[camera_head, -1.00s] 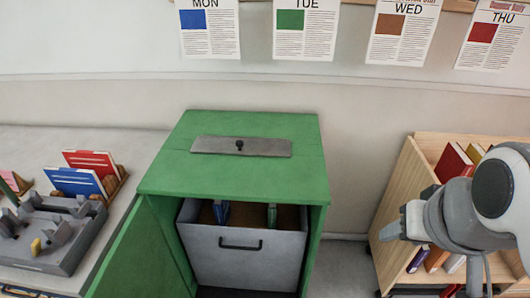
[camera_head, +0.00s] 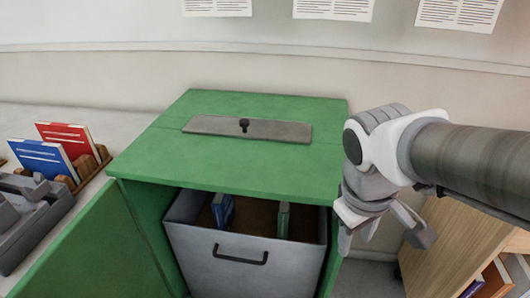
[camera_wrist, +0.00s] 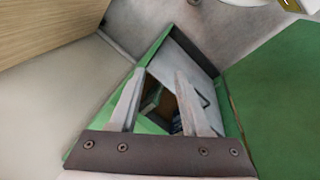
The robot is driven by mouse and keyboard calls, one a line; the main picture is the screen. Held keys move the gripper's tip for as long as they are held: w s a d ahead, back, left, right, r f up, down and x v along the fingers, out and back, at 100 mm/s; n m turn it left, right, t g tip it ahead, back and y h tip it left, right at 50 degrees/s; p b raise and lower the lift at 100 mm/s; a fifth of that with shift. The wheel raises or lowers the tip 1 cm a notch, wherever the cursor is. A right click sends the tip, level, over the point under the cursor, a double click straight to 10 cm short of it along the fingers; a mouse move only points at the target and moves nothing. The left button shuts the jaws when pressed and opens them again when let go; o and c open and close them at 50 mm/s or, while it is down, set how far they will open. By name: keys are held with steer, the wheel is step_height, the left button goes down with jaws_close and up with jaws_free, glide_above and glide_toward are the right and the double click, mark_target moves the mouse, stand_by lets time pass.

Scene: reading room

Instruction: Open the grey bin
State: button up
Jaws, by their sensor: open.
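The grey bin (camera_head: 235,262) sits inside a green cabinet (camera_head: 150,160), with a black handle (camera_head: 240,255) on its front. A blue book (camera_head: 222,211) and a green book (camera_head: 283,220) stand inside it. The cabinet's green door (camera_head: 95,250) is swung open to the left. My gripper (camera_head: 358,240) is open and empty, to the right of the bin and in front of the cabinet's right side. In the wrist view the bin's front (camera_wrist: 190,75) and handle (camera_wrist: 203,99) lie beyond my open fingers (camera_wrist: 158,85).
A grey plate with a black knob (camera_head: 244,125) lies on the cabinet top. A wooden bookshelf (camera_head: 450,250) stands at the right. Papers hang on the wall.

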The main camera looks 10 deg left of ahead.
steer(key=w+a+f+n+g+h, duration=0.2)
steer(key=w+a+f+n+h, duration=0.4)
steer(key=f+n, duration=0.4)
steer(key=m+t+y, duration=0.6)
steer(key=m+t, duration=1.4)
steer(key=m, duration=1.5)
glide_toward(239, 259)
steer(key=w, duration=0.3)
steer(key=w+b, duration=0.1)
steer(key=w, duration=0.2)
steer(key=w+r+b, duration=0.1)
steer(key=w, duration=0.3)
steer(key=shift+d, duration=0.3)
jaws_close()
